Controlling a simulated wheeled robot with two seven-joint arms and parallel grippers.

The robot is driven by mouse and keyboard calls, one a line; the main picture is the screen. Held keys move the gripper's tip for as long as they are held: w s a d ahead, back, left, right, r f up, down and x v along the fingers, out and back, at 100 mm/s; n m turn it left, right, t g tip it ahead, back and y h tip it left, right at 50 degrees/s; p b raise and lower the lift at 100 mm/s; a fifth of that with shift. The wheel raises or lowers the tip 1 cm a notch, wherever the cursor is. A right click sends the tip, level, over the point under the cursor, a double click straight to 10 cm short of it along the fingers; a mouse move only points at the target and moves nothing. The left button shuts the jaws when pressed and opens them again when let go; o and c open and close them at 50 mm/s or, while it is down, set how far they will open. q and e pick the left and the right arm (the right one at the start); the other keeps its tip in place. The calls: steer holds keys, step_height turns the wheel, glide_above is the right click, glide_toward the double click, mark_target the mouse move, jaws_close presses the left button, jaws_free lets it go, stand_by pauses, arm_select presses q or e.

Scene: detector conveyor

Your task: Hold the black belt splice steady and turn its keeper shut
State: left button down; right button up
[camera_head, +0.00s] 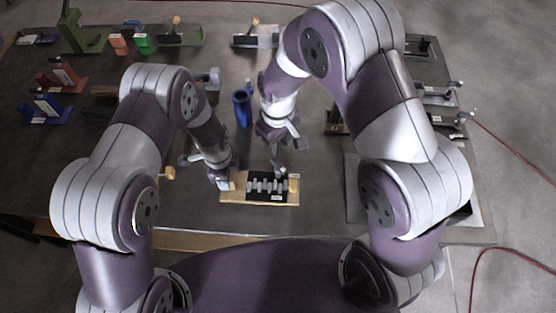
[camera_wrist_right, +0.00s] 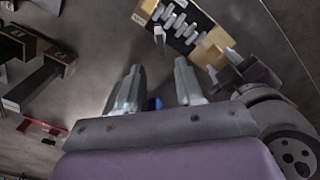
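The black belt splice (camera_head: 267,187) lies on a tan board (camera_head: 233,196) near the front of the table, with several grey crosspieces across it. It also shows at the top of the right wrist view (camera_wrist_right: 178,22). A small grey upright part, perhaps the keeper (camera_head: 281,171), stands at its back right; it shows in the wrist view too (camera_wrist_right: 159,40). My left gripper (camera_head: 222,183) is at the board's left end; its fingertips are too small to read. My right gripper (camera_head: 280,143) is behind and above the splice. Its fingers (camera_wrist_right: 159,88) are apart with nothing between them.
A blue cylinder (camera_head: 242,107) stands behind the splice. A yellow-knobbed part (camera_head: 168,174) is left of my left gripper. A grey tray (camera_head: 353,190) lies to the right. Coloured fixtures (camera_head: 65,75) line the left and back. Bare table lies in front of the board.

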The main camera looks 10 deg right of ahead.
mark_target(278, 164)
step_height(278, 164, down, 10)
steer(key=shift+f, duration=0.1)
jaws_close()
